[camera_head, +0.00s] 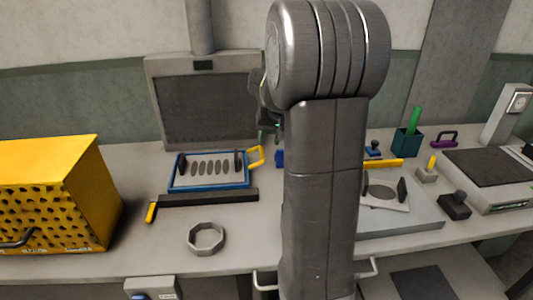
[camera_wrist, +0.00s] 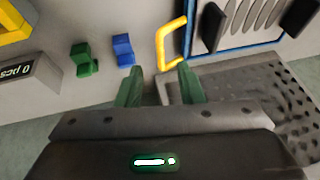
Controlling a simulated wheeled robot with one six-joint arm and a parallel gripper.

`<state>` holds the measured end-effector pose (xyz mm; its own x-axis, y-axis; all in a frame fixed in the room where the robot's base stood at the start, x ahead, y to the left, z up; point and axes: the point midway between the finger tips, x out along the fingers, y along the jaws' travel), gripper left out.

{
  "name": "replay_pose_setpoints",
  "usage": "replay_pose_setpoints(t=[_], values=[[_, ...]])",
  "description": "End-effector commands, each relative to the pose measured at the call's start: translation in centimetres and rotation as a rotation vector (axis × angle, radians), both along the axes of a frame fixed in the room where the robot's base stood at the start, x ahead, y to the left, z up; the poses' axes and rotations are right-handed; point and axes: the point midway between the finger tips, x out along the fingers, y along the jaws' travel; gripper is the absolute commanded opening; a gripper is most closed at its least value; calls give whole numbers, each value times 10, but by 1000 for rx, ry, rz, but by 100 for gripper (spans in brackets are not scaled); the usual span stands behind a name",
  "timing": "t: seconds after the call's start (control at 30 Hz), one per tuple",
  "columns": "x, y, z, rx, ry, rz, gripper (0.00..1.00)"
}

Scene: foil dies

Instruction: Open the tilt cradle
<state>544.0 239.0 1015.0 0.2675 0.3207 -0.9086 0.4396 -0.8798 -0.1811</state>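What looks like the tilt cradle is a blue-framed tray (camera_head: 208,187) left of my arm in the head view. It holds a grey plate with several dark oval slots and black blocks at its sides. A yellow handle (camera_head: 256,157) stands out from its right side. In the wrist view, the handle (camera_wrist: 168,45) and part of the blue frame (camera_wrist: 192,30) show at the top. My gripper (camera_wrist: 160,87) has its two green fingers apart with nothing held between them. The handle lies just beyond the fingertips, apart from them. In the head view my arm hides most of the gripper.
A grey perforated hood (camera_head: 207,108) stands behind the cradle. A black bar with a yellow grip (camera_head: 200,199) lies in front. A yellow perforated box (camera_head: 60,195) stands left. A blue block (camera_wrist: 123,50) and a green block (camera_wrist: 83,60) sit near the handle.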

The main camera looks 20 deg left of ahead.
Motion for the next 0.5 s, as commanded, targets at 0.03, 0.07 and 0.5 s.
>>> replay_pose_setpoints(t=[0.03,0.07,0.5], values=[[3,4,-13,-3,4,1,34],[4,6,-19,-2,4,1,34],[23,28,-79,0,0,0,34]])
